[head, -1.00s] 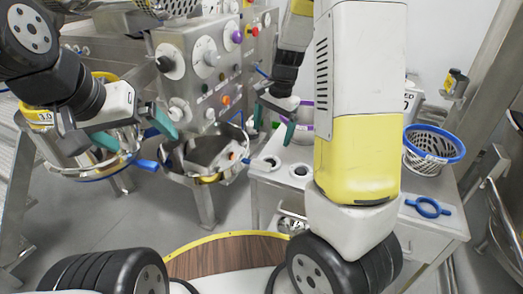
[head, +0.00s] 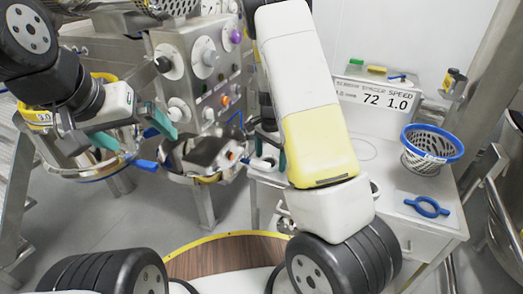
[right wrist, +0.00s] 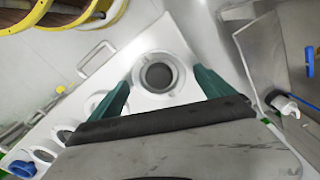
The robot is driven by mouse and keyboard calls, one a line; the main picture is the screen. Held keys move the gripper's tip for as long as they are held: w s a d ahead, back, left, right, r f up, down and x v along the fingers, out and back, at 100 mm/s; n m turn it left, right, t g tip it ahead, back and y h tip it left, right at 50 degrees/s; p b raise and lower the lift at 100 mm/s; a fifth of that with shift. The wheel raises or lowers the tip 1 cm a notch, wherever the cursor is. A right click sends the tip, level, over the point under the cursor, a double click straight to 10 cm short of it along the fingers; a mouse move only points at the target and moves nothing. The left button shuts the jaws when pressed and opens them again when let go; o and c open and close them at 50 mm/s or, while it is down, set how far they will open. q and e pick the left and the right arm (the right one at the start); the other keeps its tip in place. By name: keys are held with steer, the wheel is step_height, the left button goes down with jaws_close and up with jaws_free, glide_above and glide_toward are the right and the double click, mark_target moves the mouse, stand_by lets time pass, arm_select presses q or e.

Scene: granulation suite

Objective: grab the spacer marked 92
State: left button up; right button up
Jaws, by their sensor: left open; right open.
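White ring-shaped spacers lie on the white-topped cabinet. One spacer (right wrist: 158,75) with a dark centre lies between the green fingertips of my right gripper (right wrist: 162,82) in the right wrist view; I cannot tell the height gap. Another spacer (right wrist: 103,101) lies to its left. I can read no 92 on any of them. In the head view a spacer (head: 262,163) shows beside my right gripper (head: 270,151), whose arm hides much of the cabinet top. My right gripper is open and empty. My left gripper (head: 134,131) is open, by the yellow-rimmed basket.
A sign (head: 376,98) reads screen, spacer 72, speed 1.0. A blue-rimmed basket (head: 430,155) and a blue ring with handles (head: 428,207) stand on the cabinet (head: 400,222). A yellow-rimmed basket (head: 92,172) marked 3.0 and a control panel (head: 205,75) are at left.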

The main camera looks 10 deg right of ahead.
steer(key=c, duration=1.5)
steer(key=shift+c, duration=0.2)
